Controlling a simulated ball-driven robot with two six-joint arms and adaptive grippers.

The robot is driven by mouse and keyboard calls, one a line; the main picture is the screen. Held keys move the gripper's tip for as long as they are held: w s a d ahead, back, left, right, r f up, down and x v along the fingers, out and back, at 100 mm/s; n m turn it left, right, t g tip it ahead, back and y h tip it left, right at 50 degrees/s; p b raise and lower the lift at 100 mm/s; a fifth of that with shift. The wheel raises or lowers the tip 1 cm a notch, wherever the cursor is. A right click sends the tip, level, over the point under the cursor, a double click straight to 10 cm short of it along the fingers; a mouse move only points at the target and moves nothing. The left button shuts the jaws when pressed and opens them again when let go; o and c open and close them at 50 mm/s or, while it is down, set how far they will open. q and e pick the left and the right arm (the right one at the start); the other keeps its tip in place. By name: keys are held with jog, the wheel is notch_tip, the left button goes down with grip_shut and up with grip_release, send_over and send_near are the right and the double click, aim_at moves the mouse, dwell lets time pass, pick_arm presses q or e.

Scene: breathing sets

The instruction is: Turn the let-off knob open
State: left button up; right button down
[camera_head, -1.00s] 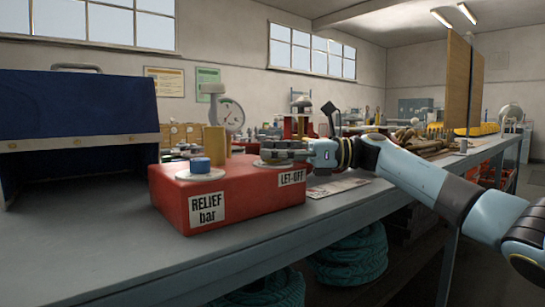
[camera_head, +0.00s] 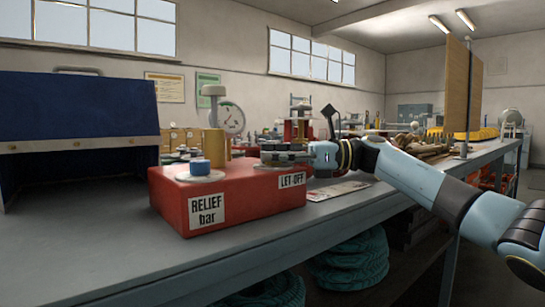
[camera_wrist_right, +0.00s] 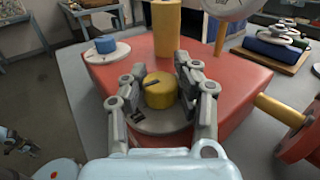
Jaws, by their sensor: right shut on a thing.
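The red box (camera_head: 240,205) stands on the workbench with a "RELIEF bar" label and a "LET OFF" label on its front. The let-off knob is a yellow cap (camera_wrist_right: 158,90) on a grey round plate (camera_wrist_right: 160,120) on the box top. My right gripper (camera_wrist_right: 158,84) has a finger on each side of the yellow knob and is shut on it. In the head view my right gripper (camera_head: 285,153) reaches in from the right above the "LET OFF" label and hides the knob. A blue knob (camera_head: 200,165) sits on its own plate at the left. My left gripper is out of view.
A yellow post (camera_head: 214,141) rises from the box, with a round gauge (camera_head: 232,119) behind. A dark blue case (camera_head: 75,105) stands at the left. The bench front (camera_head: 100,245) is clear.

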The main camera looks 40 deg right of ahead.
dwell(0.9)
jog(key=c, duration=0.9)
grip_release()
jog(key=shift+d, duration=0.1)
jog(key=v, duration=1.2)
